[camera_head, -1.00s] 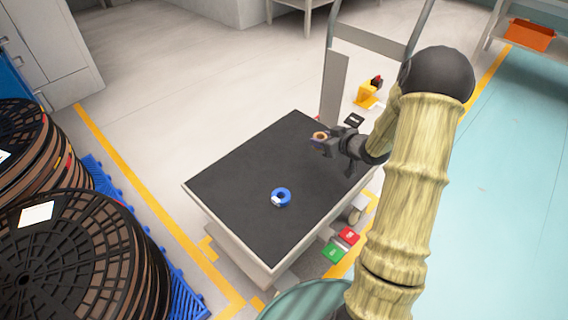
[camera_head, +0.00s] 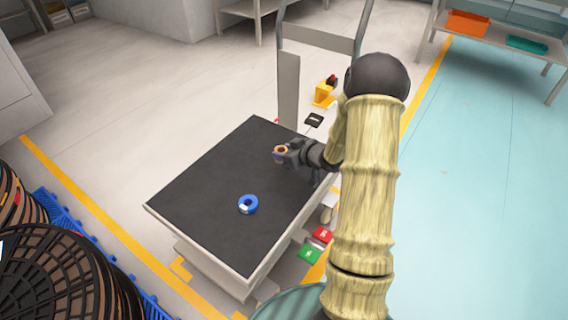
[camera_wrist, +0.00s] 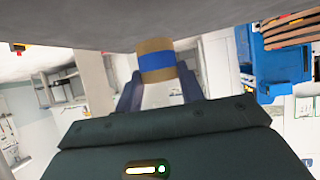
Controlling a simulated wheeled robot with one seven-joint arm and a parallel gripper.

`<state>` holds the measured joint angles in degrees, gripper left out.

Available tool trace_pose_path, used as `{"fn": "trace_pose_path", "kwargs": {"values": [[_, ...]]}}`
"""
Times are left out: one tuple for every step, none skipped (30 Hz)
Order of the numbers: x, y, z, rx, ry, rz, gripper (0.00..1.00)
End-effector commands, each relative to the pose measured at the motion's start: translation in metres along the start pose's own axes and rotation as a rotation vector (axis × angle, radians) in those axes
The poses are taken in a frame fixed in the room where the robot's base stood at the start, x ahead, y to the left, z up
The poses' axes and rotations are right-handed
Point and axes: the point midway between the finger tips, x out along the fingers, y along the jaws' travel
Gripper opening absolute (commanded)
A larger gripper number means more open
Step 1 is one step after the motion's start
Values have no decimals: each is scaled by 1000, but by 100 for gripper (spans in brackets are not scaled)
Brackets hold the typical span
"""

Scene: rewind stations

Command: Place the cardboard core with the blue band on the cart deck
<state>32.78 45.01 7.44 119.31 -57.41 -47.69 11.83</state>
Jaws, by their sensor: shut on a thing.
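The cardboard core (camera_wrist: 156,62) is tan with a blue band around its middle. In the wrist view it sits between the two fingers of my gripper (camera_wrist: 158,84), which is shut on it. In the head view the core (camera_head: 280,150) shows small at the tip of my gripper (camera_head: 287,152), over the far right part of the dark cart deck (camera_head: 205,195). In the wrist view the core's end is close to a grey surface. I cannot tell whether it touches the deck.
A blue ring-shaped roll (camera_head: 248,204) lies on the deck nearer me. The cart's upright handle (camera_head: 289,90) stands behind it. Large black reels (camera_head: 60,275) are at lower left. Red (camera_head: 322,235) and green (camera_head: 310,254) items lie right of the cart. The deck's left half is clear.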

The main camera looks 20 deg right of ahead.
Motion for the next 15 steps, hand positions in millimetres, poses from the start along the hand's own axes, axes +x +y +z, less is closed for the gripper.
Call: {"fn": "trace_pose_path", "kwargs": {"values": [[2, 0, 4, 1, -1, 0, 17], [4, 0, 7, 1, -1, 0, 17], [7, 0, 13, 2, -1, -1, 17], [9, 0, 17, 3, -1, 0, 17], [12, 0, 22, 3, -1, 0, 17], [16, 0, 29, 3, -1, -1, 17], [18, 0, 34, 2, -1, -1, 17], [20, 0, 37, 2, 0, -1, 17], [23, 0, 41, 1, 0, -1, 17], [24, 0, 43, 1, 0, -1, 17], [24, 0, 44, 1, 0, -1, 17], [25, 0, 45, 1, 0, -1, 17], [25, 0, 45, 0, 0, -1, 17], [24, 0, 44, 0, 0, 0, 17], [24, 0, 44, 0, 0, 0, 17]]}}
